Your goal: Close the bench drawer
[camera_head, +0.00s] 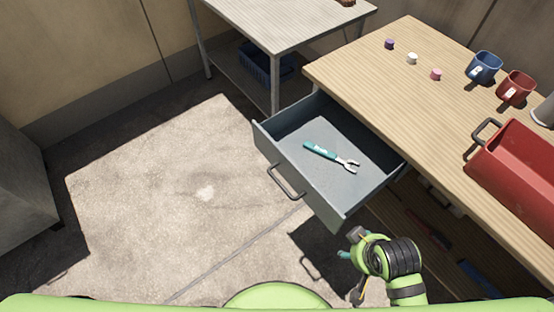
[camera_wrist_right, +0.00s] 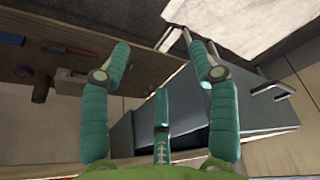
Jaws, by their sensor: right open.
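The bench drawer (camera_head: 316,202) is grey and stands pulled well out from under the wooden bench. Its bar handle (camera_head: 285,183) is on the front panel and also shows at the right in the right wrist view (camera_wrist_right: 272,90). A pair of teal-handled pliers (camera_head: 330,156) lies inside the drawer. My right gripper (camera_head: 352,256) is below and to the right of the drawer's near corner, apart from the handle. In the right wrist view its teal fingers (camera_wrist_right: 160,70) are spread with nothing between them, and the drawer (camera_wrist_right: 220,122) is beyond them. My left gripper is out of view.
A metal table (camera_head: 270,25) stands behind, with a blue crate (camera_head: 262,62) below. The floor left of the drawer is clear.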

